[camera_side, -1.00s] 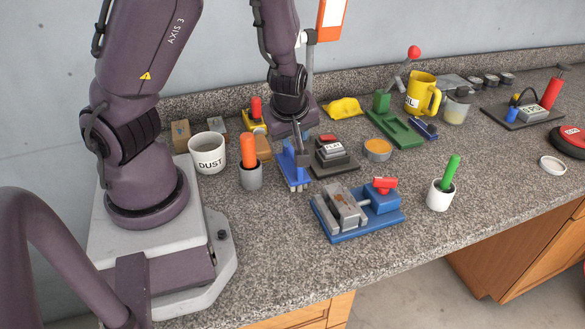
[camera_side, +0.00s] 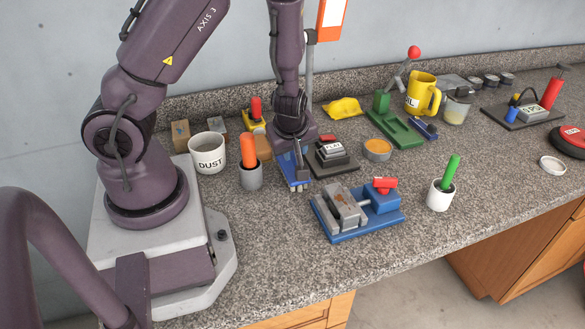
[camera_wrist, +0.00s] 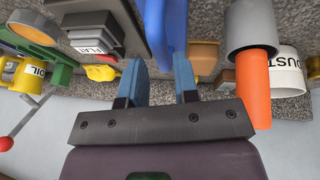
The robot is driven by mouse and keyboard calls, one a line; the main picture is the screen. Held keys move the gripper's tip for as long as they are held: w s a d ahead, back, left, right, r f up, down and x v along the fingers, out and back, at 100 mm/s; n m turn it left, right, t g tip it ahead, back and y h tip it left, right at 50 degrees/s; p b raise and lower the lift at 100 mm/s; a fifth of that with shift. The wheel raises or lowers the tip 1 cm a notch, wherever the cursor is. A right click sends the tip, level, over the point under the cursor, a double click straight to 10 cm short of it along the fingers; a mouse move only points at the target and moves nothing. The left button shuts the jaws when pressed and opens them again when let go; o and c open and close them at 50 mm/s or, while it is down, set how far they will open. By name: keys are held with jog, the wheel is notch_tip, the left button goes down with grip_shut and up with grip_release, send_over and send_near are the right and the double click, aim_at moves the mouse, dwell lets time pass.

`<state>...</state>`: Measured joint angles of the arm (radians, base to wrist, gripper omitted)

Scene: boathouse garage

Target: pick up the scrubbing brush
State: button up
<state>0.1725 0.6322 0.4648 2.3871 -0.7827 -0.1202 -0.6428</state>
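The scrubbing brush (camera_side: 294,184) appears to be the blue piece with pale tufts at its near end, on the counter between the grey cup and the black FLAT-labelled block. My gripper (camera_side: 298,168) is right over it and hides most of it in the side view. In the wrist view the brush's long blue body (camera_wrist: 166,22) lies ahead of the gap between my two blue fingers. My gripper (camera_wrist: 160,65) is open there, with a finger toward each side of the brush. I cannot tell whether the fingers touch it.
A grey cup (camera_side: 251,178) with an orange handle (camera_side: 248,150) stands close on the left, by the DUST mug (camera_side: 208,154). The FLAT block (camera_side: 334,158) is close on the right. A blue vise (camera_side: 357,214) sits in front. Bare counter lies at front left.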

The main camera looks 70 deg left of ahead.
aim_at(293, 154)
jog(key=shift+x, duration=2.25)
jog(key=shift+a+r, duration=0.1)
jog(key=shift+a, duration=0.05)
grip_shut()
jog(key=shift+r, duration=0.15)
notch_tip(293, 154, up, 7)
jog(key=shift+r, duration=1.4)
